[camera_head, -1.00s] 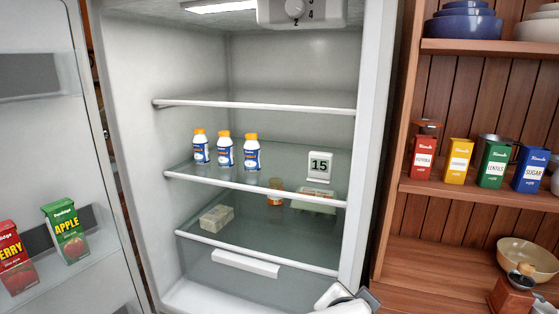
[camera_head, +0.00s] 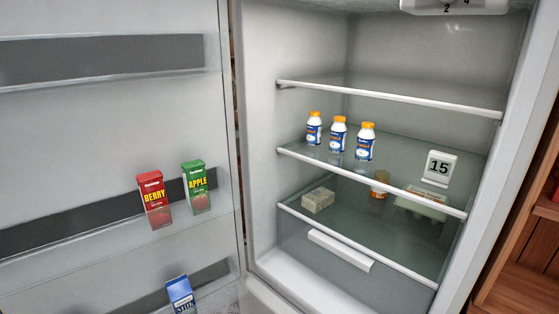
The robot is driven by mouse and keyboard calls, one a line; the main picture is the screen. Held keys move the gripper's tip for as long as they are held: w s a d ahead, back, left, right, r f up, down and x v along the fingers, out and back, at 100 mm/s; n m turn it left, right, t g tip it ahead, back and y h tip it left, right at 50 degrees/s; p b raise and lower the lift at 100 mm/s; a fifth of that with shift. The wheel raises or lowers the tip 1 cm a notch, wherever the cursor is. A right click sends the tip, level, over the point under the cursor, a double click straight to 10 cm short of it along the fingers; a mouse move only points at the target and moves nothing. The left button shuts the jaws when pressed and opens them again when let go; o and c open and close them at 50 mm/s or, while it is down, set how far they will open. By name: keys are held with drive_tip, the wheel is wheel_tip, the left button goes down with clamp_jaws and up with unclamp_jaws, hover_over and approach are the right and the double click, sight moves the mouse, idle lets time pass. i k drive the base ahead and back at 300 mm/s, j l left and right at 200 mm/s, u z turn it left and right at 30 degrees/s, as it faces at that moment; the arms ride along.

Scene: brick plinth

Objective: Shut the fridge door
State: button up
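The fridge door (camera_head: 110,130) stands wide open at the left of the head view, its inner side facing me. Its shelves hold a red berry carton (camera_head: 154,201), a green apple carton (camera_head: 196,187) and a blue milk carton (camera_head: 181,294). The open fridge (camera_head: 262,125) fills the middle and right. Three small orange-capped bottles (camera_head: 338,135) stand on its middle shelf. My gripper is not in view.
A small pale block (camera_head: 318,200) and an orange-lidded jar (camera_head: 379,184) sit lower. A wooden shelf unit (camera_head: 520,285) is at the right edge.

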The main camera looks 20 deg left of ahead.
sight(96, 96)
drive_tip(key=j, duration=0.55)
drive_tip(key=k+j+z, duration=0.15)
drive_tip(key=j, duration=0.95)
drive_tip(key=k+j+z, duration=0.1)
drive_tip(key=j, duration=0.4)
drive_tip(key=k+j+z, duration=0.1)
drive_tip(key=j, duration=0.45)
drive_tip(key=k+j, duration=0.1)
drive_tip(key=j, duration=0.4)
drive_tip(key=k+j+z, duration=0.1)
drive_tip(key=j, duration=0.45)
drive_tip(key=k+j, duration=0.15)
drive_tip(key=j, duration=0.35)
drive_tip(key=i+z, duration=0.05)
